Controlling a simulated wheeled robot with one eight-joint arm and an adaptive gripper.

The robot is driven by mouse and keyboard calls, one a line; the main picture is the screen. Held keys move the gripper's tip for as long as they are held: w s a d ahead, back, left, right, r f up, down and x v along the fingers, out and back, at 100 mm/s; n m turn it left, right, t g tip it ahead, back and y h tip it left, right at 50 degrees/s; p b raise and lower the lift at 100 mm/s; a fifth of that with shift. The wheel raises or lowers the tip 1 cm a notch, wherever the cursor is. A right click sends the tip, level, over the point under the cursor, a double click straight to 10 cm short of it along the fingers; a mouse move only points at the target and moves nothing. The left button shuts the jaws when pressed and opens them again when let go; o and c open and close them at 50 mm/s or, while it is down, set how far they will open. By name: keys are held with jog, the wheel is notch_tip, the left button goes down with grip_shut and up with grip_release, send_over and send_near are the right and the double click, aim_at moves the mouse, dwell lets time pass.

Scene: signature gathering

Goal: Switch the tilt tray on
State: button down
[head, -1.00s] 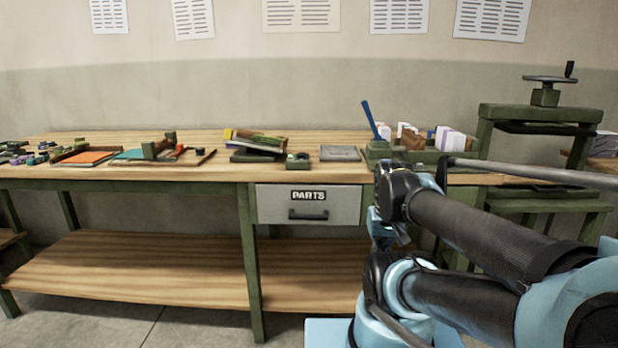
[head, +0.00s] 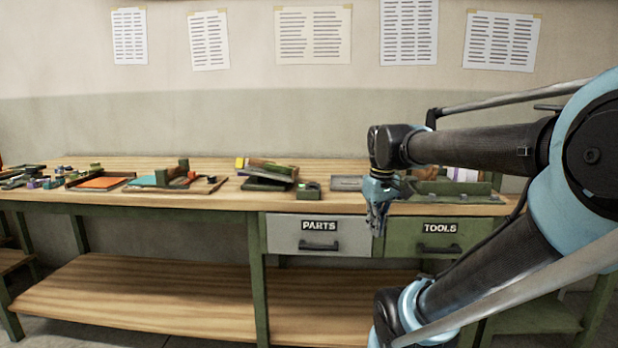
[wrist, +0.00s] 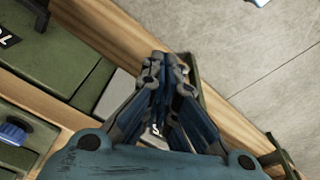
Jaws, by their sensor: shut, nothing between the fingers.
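What looks like the tilt tray (head: 266,175) stands mid-bench, a dark green tilted stand with boards and a yellow-ended piece on it. A small green box (head: 309,191) with a bright green spot on top sits just right of it; whether the spot is a button or a lamp I cannot tell. My gripper (head: 376,228) hangs, fingers down, in front of the bench edge, right of the box and apart from it. In the wrist view my gripper (wrist: 165,62) has its fingers together and empty, over the bench's front edge. The tray is not clearly identifiable there.
Below the bench top are a grey PARTS drawer (head: 316,235) and a green TOOLS drawer (head: 438,237), both closed. A grey plate (head: 346,184) lies right of the box. A green rack (head: 450,190) is partly behind my arm. Orange (head: 98,183) and teal boards lie left.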

jog(key=w+a+r+n, duration=0.6)
jog(key=w+a+r, duration=0.1)
jog(key=w+r, duration=0.6)
notch_tip(320, 180, up, 9)
jog(key=n+g, duration=0.2)
jog(key=n, duration=0.4)
send_over(313, 184)
jog(key=w+a, duration=0.2)
jog(key=shift+w+d+f, duration=0.15)
jog(key=shift+d, duration=0.1)
jog(key=shift+f, duration=0.15)
notch_tip(313, 184, down, 14)
jog(key=shift+r, duration=0.1)
jog(key=shift+f, duration=0.2)
jog(key=shift+s+r, duration=0.25)
jog(key=shift+s, duration=0.45)
